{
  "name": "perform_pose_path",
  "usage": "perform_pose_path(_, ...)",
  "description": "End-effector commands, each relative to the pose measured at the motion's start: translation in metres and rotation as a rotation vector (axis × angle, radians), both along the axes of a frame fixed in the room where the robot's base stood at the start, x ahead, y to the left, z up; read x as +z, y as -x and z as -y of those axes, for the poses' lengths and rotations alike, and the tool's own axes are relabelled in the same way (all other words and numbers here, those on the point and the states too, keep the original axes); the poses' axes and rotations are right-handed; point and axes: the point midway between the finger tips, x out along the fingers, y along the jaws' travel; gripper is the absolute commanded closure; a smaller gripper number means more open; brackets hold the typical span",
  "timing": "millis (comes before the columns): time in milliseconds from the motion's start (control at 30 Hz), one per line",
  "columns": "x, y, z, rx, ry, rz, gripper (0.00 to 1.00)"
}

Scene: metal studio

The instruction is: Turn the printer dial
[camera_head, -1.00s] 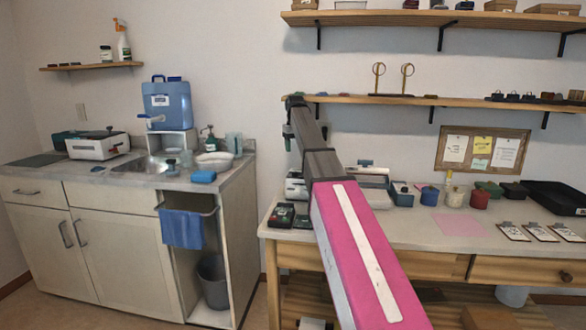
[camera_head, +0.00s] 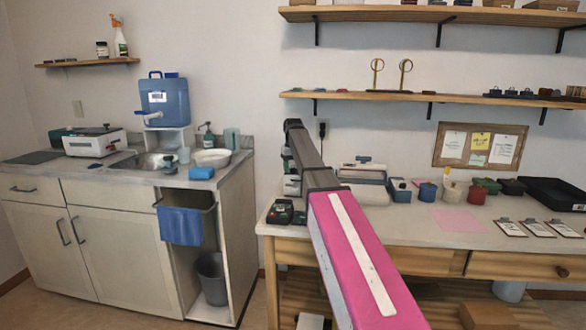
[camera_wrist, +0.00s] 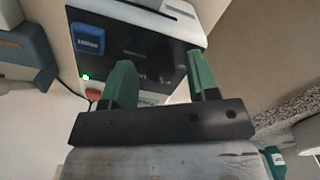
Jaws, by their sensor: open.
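In the wrist view, a white machine with a black front panel (camera_wrist: 145,45), which looks like the printer, fills the upper middle. The panel bears a blue square label (camera_wrist: 87,39), a green light and an orange-red part (camera_wrist: 94,95). My gripper (camera_wrist: 160,62) is open, its two green fingers apart in front of the panel with nothing held. A dark raised shape shows between the fingers; I cannot tell if it is the dial. In the head view, a white machine (camera_head: 291,187) stands on the bench, partly hidden by my arm.
A small dark device (camera_head: 280,212) sits at the bench's left front. A long white machine (camera_head: 365,185), small containers and clipboards (camera_head: 547,229) stand to the right. A shelf (camera_head: 400,96) runs above.

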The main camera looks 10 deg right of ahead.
Motion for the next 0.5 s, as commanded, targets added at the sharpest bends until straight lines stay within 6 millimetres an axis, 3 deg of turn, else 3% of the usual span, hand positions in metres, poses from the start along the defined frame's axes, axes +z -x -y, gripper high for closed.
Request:
perform_pose_path(167, 0.0001, 0.0, 0.0, 0.0, 0.0, 0.0, 0.46)
perform_pose_path(333, 0.0003, 0.0, 0.0, 0.0, 0.0, 0.0, 0.96)
perform_pose_path(500, 0.0004, 0.0001, 0.0, -0.002, 0.0, 0.0, 0.95)
